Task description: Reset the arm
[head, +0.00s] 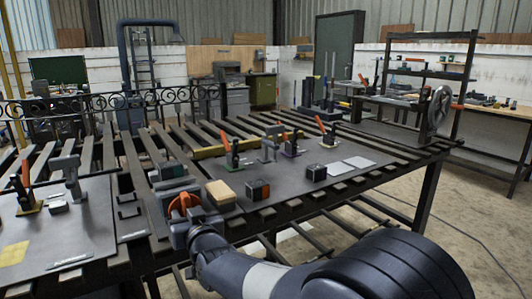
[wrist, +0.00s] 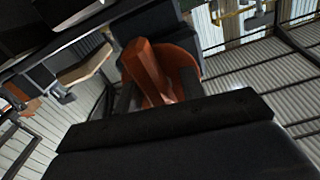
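My gripper (head: 184,206) is low over the near edge of the slatted table (head: 262,212), left of the picture's middle. My arm reaches to it from the bottom right. An orange part with a rounded back (head: 183,203) shows at the gripper. In the wrist view the orange part (wrist: 150,72) has a ridge and a rounded plate behind it, between dark finger-like pieces (wrist: 158,92). I cannot tell whether it is gripped or belongs to the gripper.
A tan block (head: 220,193) and a dark block (head: 258,190) sit just right of my gripper. Orange-handled clamps (head: 233,153) stand on the dark plates (head: 300,165). A scrollwork panel (head: 120,103) stands behind at the left. A rack with a wheel (head: 438,106) stands right.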

